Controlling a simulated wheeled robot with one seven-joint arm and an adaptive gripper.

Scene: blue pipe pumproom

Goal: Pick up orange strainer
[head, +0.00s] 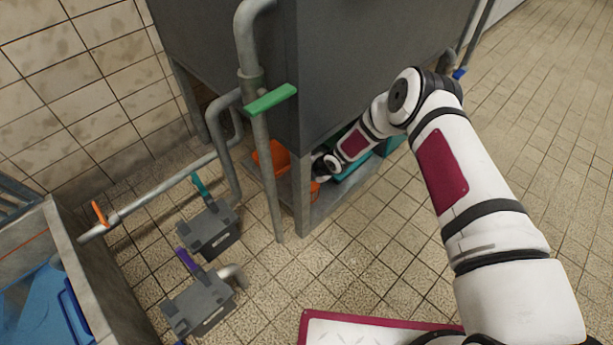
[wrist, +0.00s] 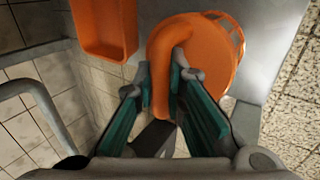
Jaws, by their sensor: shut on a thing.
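The orange strainer (wrist: 208,44) is round, with an open lattice at its right side. It lies on a grey surface in the upper middle of the wrist view. In the head view only a small orange part (head: 315,187) shows beside my wrist, low under the grey cabinet. In the head view the fingers are hidden behind my wrist and the cabinet post.
An orange bin (wrist: 105,28) stands just left of the strainer. Teal containers (head: 352,168) sit by my forearm on the low shelf (head: 335,205). The grey cabinet (head: 370,50) overhangs the shelf, and its corner post (head: 301,195) is close. Floor at right is clear.

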